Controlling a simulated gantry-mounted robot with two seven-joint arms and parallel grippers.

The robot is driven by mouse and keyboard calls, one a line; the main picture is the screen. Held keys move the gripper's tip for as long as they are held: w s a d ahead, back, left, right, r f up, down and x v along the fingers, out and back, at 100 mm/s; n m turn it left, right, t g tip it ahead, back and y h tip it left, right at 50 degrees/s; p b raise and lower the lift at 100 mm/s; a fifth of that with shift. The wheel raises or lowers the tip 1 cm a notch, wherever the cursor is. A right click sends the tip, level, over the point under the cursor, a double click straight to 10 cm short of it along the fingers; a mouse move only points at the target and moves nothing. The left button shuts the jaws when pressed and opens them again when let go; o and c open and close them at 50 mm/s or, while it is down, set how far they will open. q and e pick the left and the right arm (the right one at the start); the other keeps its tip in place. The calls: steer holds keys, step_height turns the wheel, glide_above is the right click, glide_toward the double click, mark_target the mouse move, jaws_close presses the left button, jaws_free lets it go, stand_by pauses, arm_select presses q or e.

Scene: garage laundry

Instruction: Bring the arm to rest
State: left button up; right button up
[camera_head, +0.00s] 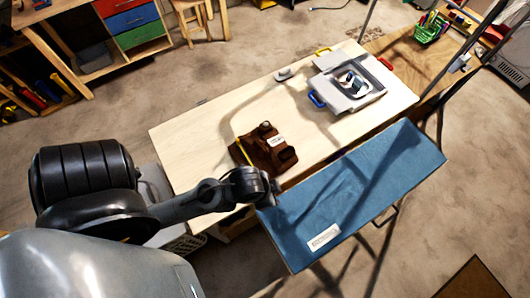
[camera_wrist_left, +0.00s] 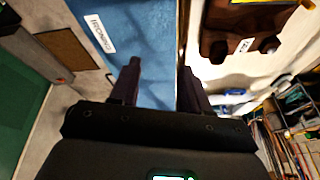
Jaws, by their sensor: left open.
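My left arm comes in from the left in the head view, with its gripper (camera_head: 266,190) near the front edge of the pale wooden table (camera_head: 185,140). In the left wrist view the two dark fingers of the left gripper (camera_wrist_left: 160,82) stand apart with nothing between them. They are above the border between the blue panel (camera_wrist_left: 150,40) and the table. My right gripper is in neither view.
A brown wooden block (camera_head: 262,155) with dark knobs sits just beyond the gripper. A grey case (camera_head: 330,97) with coloured handles lies farther back. The blue panel (camera_head: 375,185) with a white label extends right. A green basket (camera_head: 430,30) stands back right.

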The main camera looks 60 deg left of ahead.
arm_select(q)
steer(key=shift+s+a+r+n, duration=0.15)
steer(key=shift+s+n, duration=0.1)
steer(key=shift+s, duration=0.15)
steer(key=shift+s+a+r+n, duration=0.15)
steer(key=shift+s+n, duration=0.1)
steer(key=shift+s, duration=0.15)
step_height(320, 180, up, 7)
steer(key=p, duration=0.7)
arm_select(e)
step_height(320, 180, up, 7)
